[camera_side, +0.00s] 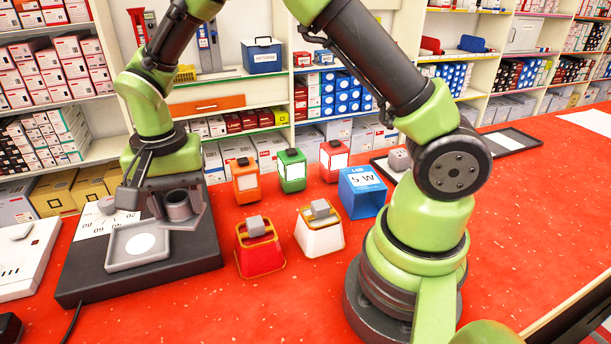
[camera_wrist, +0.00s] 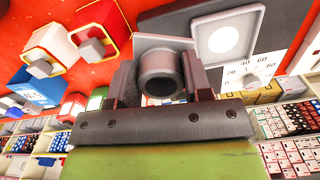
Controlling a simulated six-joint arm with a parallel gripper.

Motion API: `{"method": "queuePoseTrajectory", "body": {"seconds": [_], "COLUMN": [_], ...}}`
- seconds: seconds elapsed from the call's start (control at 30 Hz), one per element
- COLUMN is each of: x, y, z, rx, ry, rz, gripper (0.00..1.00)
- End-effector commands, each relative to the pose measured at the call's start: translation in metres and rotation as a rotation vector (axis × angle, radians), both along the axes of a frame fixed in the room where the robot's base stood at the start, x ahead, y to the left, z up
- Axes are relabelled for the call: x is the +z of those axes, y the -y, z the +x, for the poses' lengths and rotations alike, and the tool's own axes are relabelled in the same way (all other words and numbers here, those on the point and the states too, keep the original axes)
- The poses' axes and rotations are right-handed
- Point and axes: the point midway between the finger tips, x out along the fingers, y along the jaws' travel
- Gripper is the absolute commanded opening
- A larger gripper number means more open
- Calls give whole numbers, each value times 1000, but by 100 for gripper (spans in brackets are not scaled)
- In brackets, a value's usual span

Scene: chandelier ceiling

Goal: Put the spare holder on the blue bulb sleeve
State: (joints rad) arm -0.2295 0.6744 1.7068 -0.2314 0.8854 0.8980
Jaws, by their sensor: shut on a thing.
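The spare holder (camera_side: 178,212) is a grey hollow cylinder, over the right part of a black tester base (camera_side: 205,252). My gripper (camera_side: 177,204) is shut on it from its two sides. In the wrist view the holder (camera_wrist: 160,75) sits between the two fingers of my gripper (camera_wrist: 158,82), its open end facing the camera. I cannot tell whether it touches the base. The blue bulb sleeve (camera_side: 362,200) is a blue box with a white "5 W" label, standing on the red counter to the right. It also shows in the wrist view (camera_wrist: 36,88) at the left.
Orange (camera_side: 246,185), green (camera_side: 292,172) and red (camera_side: 333,160) sleeves stand behind a red shade (camera_side: 259,258) and a white shade (camera_side: 319,240), each topped by a grey block. A square tray (camera_side: 125,261) with a white disc lies on the tester. My arm rises right of the blue sleeve.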

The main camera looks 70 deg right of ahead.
Motion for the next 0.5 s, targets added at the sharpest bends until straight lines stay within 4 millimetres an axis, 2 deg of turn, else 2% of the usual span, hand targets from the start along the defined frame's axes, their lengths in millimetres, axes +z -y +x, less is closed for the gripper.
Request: {"method": "queuePoseTrajectory", "body": {"seconds": [0.03, 0.1, 0.27, 0.4, 0.5], "x": [4, 10, 20, 29, 34], "y": [30, 66, 144, 201, 235], "z": [0, -3, -27, -63, -95], "rx": [-81, -178, -401, -596, -735], "ry": [1, 2, 2, 3, 3], "rz": [0, 0, 0, 0, 0], "gripper": [23, 23, 23, 23, 23]}}
